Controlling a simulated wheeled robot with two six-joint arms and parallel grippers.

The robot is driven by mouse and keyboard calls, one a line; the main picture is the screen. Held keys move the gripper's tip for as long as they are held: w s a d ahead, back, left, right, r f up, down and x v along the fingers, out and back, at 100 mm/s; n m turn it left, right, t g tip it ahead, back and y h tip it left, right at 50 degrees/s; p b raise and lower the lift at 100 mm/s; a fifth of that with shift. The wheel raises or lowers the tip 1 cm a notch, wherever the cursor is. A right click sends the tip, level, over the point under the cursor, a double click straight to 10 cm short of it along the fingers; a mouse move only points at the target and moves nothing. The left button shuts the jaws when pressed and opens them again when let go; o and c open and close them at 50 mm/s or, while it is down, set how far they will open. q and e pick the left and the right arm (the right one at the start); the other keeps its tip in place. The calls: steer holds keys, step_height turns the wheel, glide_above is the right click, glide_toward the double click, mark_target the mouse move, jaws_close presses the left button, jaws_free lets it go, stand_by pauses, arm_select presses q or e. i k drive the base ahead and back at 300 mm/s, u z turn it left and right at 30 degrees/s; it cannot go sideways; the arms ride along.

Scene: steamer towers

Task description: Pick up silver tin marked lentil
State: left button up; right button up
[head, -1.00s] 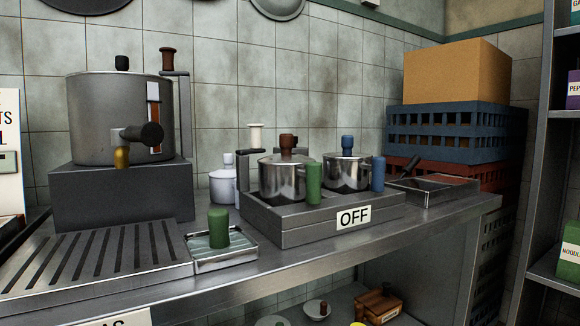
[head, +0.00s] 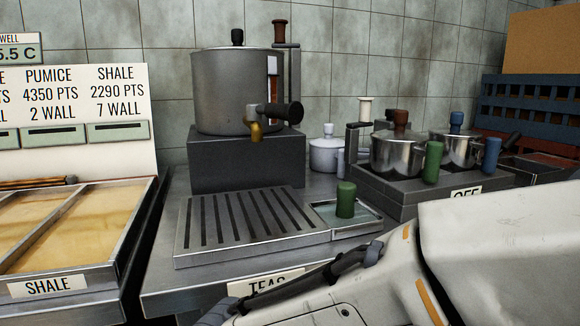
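No silver tin marked lentil shows in the head view. A white arm of mine crosses the lower right of the view, in front of the counter. No gripper fingers can be made out on it. My other arm does not show.
A steel counter (head: 160,285) carries a large grey urn (head: 233,95), a slotted drip tray (head: 240,228), a green-handled tool (head: 345,200) and lidded pots (head: 397,155) on a block marked OFF. Left are a sign (head: 90,110) and trays marked SHALE (head: 48,286). A blue crate (head: 535,105) stands far right.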

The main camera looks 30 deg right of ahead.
mark_target(390, 162)
steer(key=u, duration=1.75)
steer(key=k, duration=0.65)
steer(key=z, duration=1.55)
